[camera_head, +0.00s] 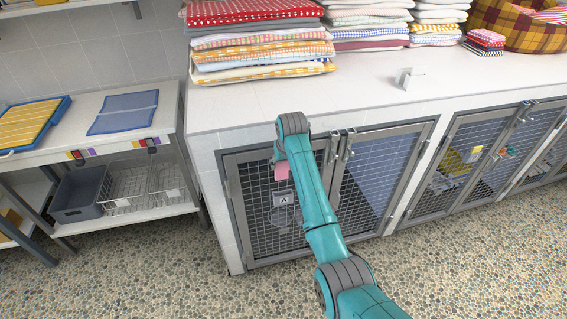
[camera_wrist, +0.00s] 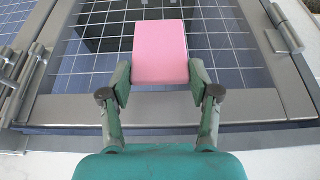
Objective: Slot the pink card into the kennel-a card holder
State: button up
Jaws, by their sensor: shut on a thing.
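The pink card (camera_head: 282,171) is in front of the upper part of the left kennel door in the head view. It also shows in the wrist view (camera_wrist: 160,52), upright between the fingers. My gripper (camera_wrist: 160,80) is shut on the card, a finger at each side edge. In the head view my arm hides most of the gripper. The holder (camera_head: 283,198), a pale plate marked "A", hangs on the mesh of that door, just below the card. The card and the holder appear apart. The holder is not clearly seen in the wrist view.
The mesh door (camera_head: 255,215) is closed, with latches (camera_head: 345,143) at its right upper edge. Stacked towels (camera_head: 258,40) and a small metal bracket (camera_head: 408,78) stand on the counter above. A shelf (camera_head: 115,137) is at the left. The pebbled floor in front is clear.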

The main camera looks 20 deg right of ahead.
aim_at(283, 175)
jog(key=shift+f, duration=3.1)
jog(key=shift+f, duration=2.85)
jog(key=o, duration=1.1)
jog(key=shift+s, duration=0.1)
jog(key=v, duration=1.2)
